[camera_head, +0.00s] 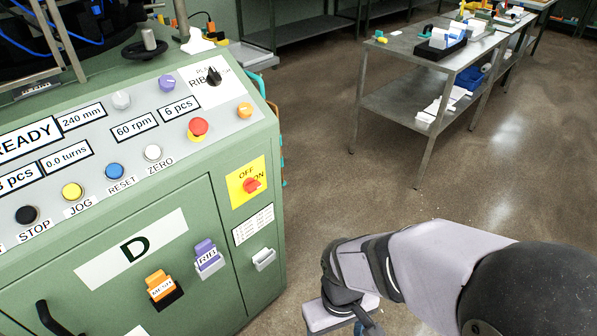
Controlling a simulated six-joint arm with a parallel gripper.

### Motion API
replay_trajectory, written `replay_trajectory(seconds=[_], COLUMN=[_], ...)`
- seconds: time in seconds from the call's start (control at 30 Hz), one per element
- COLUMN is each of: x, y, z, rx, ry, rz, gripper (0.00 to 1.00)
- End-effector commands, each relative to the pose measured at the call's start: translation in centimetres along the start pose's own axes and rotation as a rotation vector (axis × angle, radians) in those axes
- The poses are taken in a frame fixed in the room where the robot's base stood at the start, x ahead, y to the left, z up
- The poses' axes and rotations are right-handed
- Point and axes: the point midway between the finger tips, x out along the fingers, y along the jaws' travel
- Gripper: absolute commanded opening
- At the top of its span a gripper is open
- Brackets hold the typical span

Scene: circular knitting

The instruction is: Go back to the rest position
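My arm comes in from the lower right and reaches left across the floor in front of the green machine (150,200). Its wrist end, with part of my gripper (328,314), is at the bottom edge, right of the machine's corner and apart from it in the picture. The fingertips are cut off or hidden, so I cannot see whether the gripper is open or holds anything. On the machine's front, an orange MESH piece (160,285) and a purple RIB piece (206,254) sit in holders.
The control panel has a red stop button (198,127), several coloured buttons and a rotary knob (213,76). A red switch (250,185) is on a yellow plate. A metal table (400,55) with bins stands at the back right. The floor between is clear.

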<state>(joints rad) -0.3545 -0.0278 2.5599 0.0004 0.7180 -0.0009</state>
Motion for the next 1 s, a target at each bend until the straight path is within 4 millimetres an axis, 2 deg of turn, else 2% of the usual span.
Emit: replay_trajectory(seconds=[0.1, 0.3, 0.43, 0.5, 0.77, 0.87, 1.0], x=[-1.2, -2.3, -2.3, -4.2, -8.5, -10.8, -14.9], y=[2.6, 6.0, 7.9, 7.7, 7.7, 7.7, 7.7], z=[-0.6, -0.6, -0.1, 0.0, 0.5, 0.7, 1.2], rx=[0.126, 0.278, 0.367, 0.359, 0.355, 0.354, 0.353], ry=[0.053, 0.104, 0.109, 0.109, 0.108, 0.108, 0.108], rz=[-0.01, -0.015, -0.019, -0.019, -0.019, -0.018, -0.018], gripper=[0.68, 0.68, 0.68, 0.68, 0.68, 0.68, 0.68])
